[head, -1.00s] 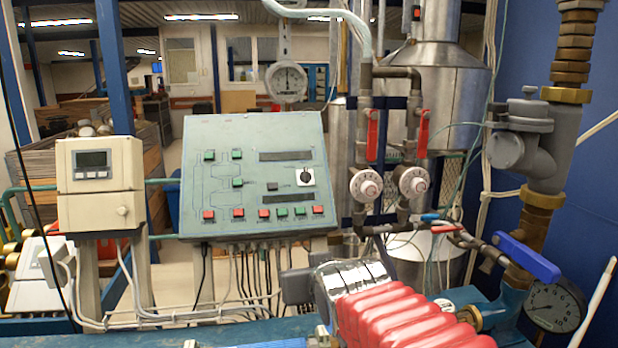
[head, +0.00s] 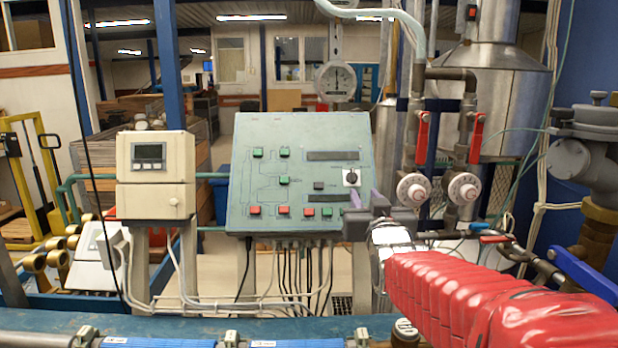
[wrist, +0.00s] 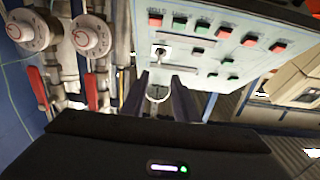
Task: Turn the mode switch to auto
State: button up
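The mode switch (head: 351,177) is a small black knob on a white square plate, at the right side of the sloped grey-green control panel (head: 240,148). It also shows in the wrist view (wrist: 161,52), just beyond the fingertips. Its labels are too small to read, so I cannot tell its setting. My gripper (head: 366,195) is in front of the panel, just below and right of the switch. In the wrist view its two dark fingers (wrist: 160,88) are apart with nothing held between them. They appear short of the knob, not around it.
Red and green buttons (head: 254,210) line the panel near the switch. Two white dials (head: 413,190) on pipes with red levers (head: 422,138) stand close to the right. A beige meter box (head: 156,172) is at left. A blue rail (head: 180,325) runs along the front.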

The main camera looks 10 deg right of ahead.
aim_at(354, 175)
jog(key=shift+w+d, duration=0.45)
jog(key=shift+w, duration=1.8)
jog(key=shift+w+d, duration=0.45)
jog(key=shift+w, duration=1.8)
jog(key=shift+w+d, duration=0.45)
jog(key=shift+w, duration=1.8)
grip_shut()
jog(key=shift+d, duration=0.1)
